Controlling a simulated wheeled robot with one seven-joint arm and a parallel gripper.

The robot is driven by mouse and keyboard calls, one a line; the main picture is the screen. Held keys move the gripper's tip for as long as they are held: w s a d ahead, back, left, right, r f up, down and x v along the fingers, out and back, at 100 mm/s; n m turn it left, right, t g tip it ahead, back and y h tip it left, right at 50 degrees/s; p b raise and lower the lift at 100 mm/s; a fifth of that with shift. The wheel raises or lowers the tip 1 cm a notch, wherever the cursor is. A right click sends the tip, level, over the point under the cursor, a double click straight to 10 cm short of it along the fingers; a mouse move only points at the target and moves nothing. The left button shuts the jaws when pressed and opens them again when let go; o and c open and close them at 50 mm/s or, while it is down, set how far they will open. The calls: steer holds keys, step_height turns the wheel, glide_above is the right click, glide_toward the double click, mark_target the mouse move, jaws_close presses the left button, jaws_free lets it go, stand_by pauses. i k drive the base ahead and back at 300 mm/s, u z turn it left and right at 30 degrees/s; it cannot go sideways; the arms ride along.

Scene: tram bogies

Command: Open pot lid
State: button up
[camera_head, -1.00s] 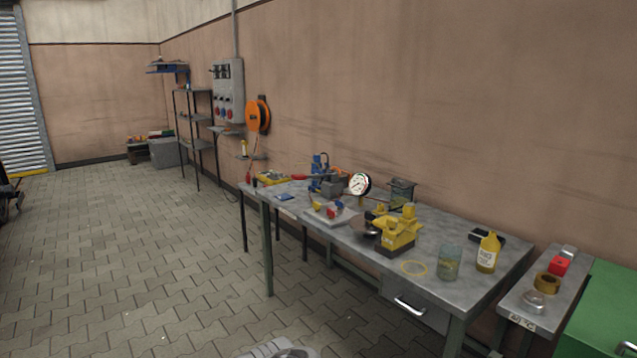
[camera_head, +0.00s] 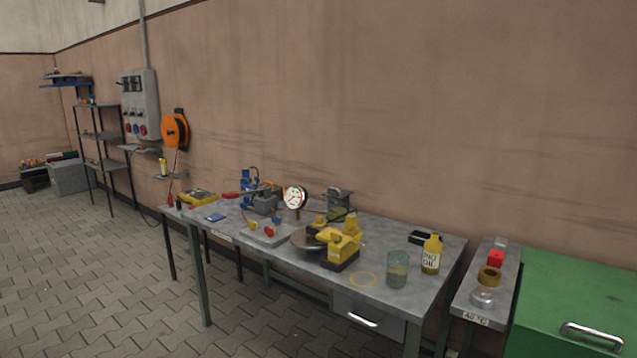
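No pot with a lid stands out clearly on the grey workbench (camera_head: 390,240). A round, flat grey metal piece (camera_head: 308,241) lies on it, partly hidden by a yellow machine (camera_head: 343,247); I cannot tell whether it is a lid. A squarish grey-green container (camera_head: 340,204) with a dark top stands near the wall. A cloudy glass jar (camera_head: 397,276) stands at the front right of the bench. A small clear rounded vessel (camera_head: 483,296) sits on the lower side bench. My gripper is not in view.
The grey side bench (camera_head: 486,268) and a green cabinet (camera_head: 575,295) stand at right. The paved floor (camera_head: 100,290) at left is clear.

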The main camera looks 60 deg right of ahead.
mark_target(338, 190)
steer(key=z, duration=0.25)
steer(key=i, duration=1.75)
steer(key=z, duration=1.15)
steer(key=i, duration=0.95)
steer(key=z, duration=1.05)
